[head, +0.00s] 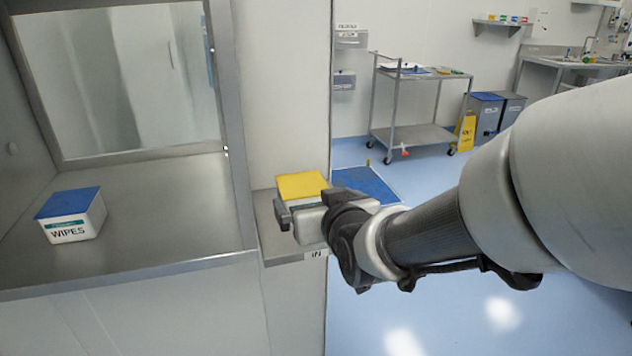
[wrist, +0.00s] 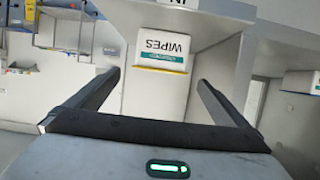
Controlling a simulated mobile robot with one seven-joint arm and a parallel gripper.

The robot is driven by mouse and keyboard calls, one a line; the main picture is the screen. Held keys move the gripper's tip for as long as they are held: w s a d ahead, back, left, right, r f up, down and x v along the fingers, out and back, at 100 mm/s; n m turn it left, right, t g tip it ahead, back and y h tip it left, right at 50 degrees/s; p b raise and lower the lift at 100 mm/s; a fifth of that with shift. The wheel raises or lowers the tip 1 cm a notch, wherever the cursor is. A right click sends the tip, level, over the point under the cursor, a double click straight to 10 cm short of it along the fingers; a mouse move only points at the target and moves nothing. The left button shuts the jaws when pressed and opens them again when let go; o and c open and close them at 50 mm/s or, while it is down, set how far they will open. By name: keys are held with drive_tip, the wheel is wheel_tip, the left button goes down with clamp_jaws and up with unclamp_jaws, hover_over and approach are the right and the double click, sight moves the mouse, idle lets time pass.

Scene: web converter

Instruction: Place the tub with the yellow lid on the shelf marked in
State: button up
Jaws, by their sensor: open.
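The tub with the yellow lid (head: 301,185) stands upright on the small metal shelf (head: 266,228), which has a label reading IN on its front edge. In the wrist view, which is upside down, the white tub (wrist: 162,48) shows its WIPES label and the thin yellow edge of its lid. The shelf (wrist: 215,22) appears there too. My gripper (head: 306,205) is open at the tub and hides part of its front in the head view. In the wrist view the fingers (wrist: 159,80) are spread on either side of the tub, with visible gaps.
A WIPES tub with a blue lid (head: 72,215) stands in the metal wall hatch (head: 150,225) at left. A post separates the hatch from the shelf. A trolley (head: 415,130), bins (head: 485,115) and a blue floor mat (head: 362,184) are farther back. Open floor lies at right.

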drive_tip(key=shift+s+d+r, duration=0.1)
drive_tip(key=shift+s+d, duration=0.1)
drive_tip(key=shift+s, duration=0.1)
drive_tip(key=s+d+m+g+h, duration=0.1)
drive_tip(key=s+d+g, duration=0.3)
drive_tip(key=s, duration=0.6)
drive_tip(key=s+d+m+g+h, duration=0.2)
drive_tip(key=s+d+g, duration=0.1)
drive_tip(key=s+d, duration=0.6)
drive_tip(key=shift+s+d+f+g+h, duration=0.3)
drive_tip(key=shift+s+f+g+h, duration=0.15)
drive_tip(key=shift+s, duration=0.5)
